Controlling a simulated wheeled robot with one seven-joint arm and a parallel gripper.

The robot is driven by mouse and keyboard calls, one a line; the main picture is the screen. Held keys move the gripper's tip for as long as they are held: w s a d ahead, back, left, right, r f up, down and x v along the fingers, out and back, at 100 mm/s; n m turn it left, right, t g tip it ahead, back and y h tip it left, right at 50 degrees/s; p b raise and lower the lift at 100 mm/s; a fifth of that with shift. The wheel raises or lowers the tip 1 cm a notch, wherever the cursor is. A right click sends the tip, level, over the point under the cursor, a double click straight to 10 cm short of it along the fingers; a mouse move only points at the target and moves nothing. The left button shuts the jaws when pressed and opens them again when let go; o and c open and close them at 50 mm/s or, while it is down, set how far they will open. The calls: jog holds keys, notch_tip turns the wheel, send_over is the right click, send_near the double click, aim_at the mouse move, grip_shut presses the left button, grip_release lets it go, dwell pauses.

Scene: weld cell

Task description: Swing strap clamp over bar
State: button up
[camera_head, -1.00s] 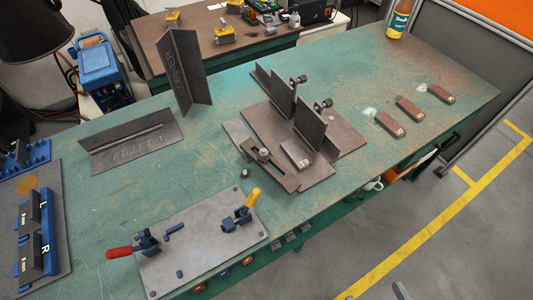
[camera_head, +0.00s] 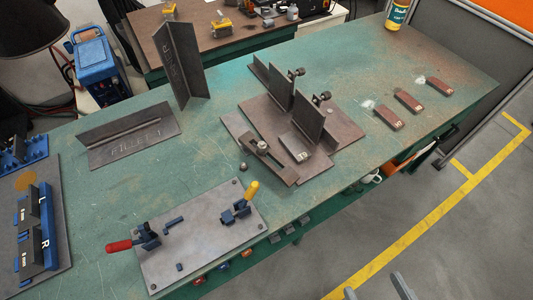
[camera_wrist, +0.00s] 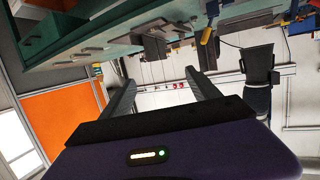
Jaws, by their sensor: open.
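The slotted steel strap clamp (camera_head: 268,162), with a nut on a stud near its upper end, lies at the front left of the brown fixture plate (camera_head: 235,128) in the head view. A flat numbered block (camera_head: 299,148), possibly the bar, rests just right of it, against an upright plate. The strap appears beside the block, not across it. Only the tips of my gripper (camera_head: 374,288) show at the bottom right edge, over the floor and well away from the fixture. In the wrist view my gripper (camera_wrist: 162,84) has its fingers spread, with nothing between them.
Upright plates (camera_head: 310,115) and knobbed screws (camera_head: 324,97) stand behind the block. A toggle-clamp plate (camera_head: 200,240) lies front left. Several numbered brown blocks (camera_head: 407,102) lie right; a bottle (camera_head: 397,15) stands at the far corner. The green bench (camera_head: 350,160) is clear between.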

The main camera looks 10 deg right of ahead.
jog(key=shift+c, duration=0.6)
jog(key=shift+w+a+r, duration=0.1)
jog(key=shift+r, duration=0.15)
jog(key=shift+c, duration=0.2)
jog(key=w+r+n+t+y+p, duration=0.1)
jog(key=w+r+t+p, duration=0.2)
jog(key=w, duration=0.6)
jog(key=n+g+y+p, duration=0.3)
jog(key=n+g+p, duration=0.25)
jog(key=g, duration=0.45)
send_over(284, 170)
jog(key=s+d, duration=0.3)
jog(key=s, duration=0.3)
notch_tip(284, 170, down, 12)
jog(key=shift+m, duration=0.25)
jog(key=shift+w+p+x, duration=0.2)
jog(key=shift+p+x, duration=0.25)
jog(key=shift+x, duration=3.4)
jog(key=shift+r, duration=0.2)
